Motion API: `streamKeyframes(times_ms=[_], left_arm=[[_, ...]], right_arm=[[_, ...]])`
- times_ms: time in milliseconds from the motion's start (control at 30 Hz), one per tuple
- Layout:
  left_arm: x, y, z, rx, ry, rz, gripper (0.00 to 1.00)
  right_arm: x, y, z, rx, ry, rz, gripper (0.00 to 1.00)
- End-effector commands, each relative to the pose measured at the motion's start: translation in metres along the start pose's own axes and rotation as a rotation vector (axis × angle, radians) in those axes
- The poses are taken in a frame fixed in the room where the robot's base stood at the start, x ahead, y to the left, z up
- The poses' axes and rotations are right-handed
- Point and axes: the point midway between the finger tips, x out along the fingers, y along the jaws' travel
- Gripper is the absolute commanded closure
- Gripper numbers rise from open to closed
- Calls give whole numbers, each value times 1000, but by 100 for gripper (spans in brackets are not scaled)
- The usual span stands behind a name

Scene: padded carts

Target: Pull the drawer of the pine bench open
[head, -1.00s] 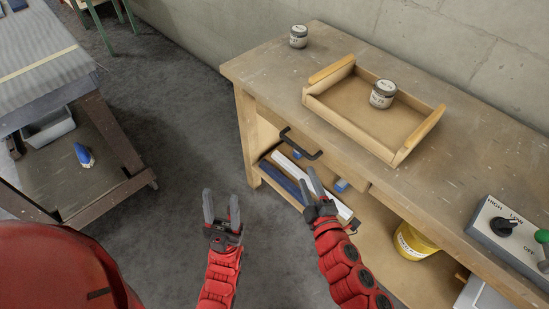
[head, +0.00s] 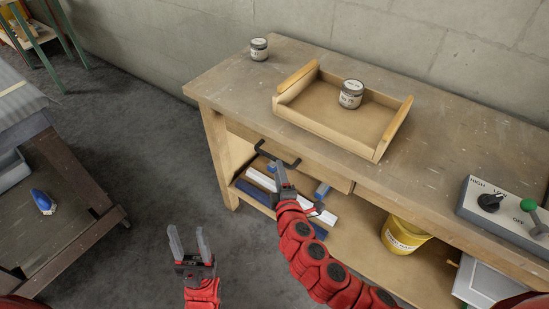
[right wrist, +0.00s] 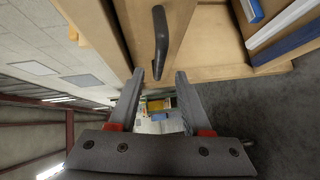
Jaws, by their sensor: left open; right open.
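The pine bench (head: 420,135) stands by the wall. Its drawer front (head: 318,168) looks flush with the bench under the top. A dark bar handle (head: 276,154) is on the drawer front; it also shows in the right wrist view (right wrist: 161,38). My right gripper (head: 283,172) is open just in front of the handle. In the right wrist view its fingers (right wrist: 160,78) point at the drawer front, and the handle lies just beyond the gap between the fingertips, not gripped. My left gripper (head: 189,240) is open and empty over the floor, left of the bench.
A wooden tray (head: 330,130) with a jar (head: 351,94) sits on the bench top, another jar (head: 259,49) near its far corner. A control box (head: 500,200) is at right. The lower shelf holds a yellow bucket (head: 402,236) and blue and white bars.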

Motion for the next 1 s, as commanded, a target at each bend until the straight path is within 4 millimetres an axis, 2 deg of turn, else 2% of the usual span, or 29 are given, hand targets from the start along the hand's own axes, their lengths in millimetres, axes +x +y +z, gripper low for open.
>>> streamKeyframes(times_ms=[200, 400, 567, 833, 867, 1000], left_arm=[[1, 0, 0, 0, 0, 0, 50], [1, 0, 0, 0, 0, 0, 50], [1, 0, 0, 0, 0, 0, 50], [1, 0, 0, 0, 0, 0, 50], [1, 0, 0, 0, 0, 0, 50], [1, 0, 0, 0, 0, 0, 50]], right_arm=[[39, 2, -1, 3, 0, 2, 51], [61, 1, 0, 0, 0, 1, 51], [68, 2, -2, 2, 3, 3, 51], [69, 1, -2, 2, 4, 2, 51], [69, 1, -2, 2, 4, 2, 53], [69, 1, -2, 2, 4, 2, 78]])
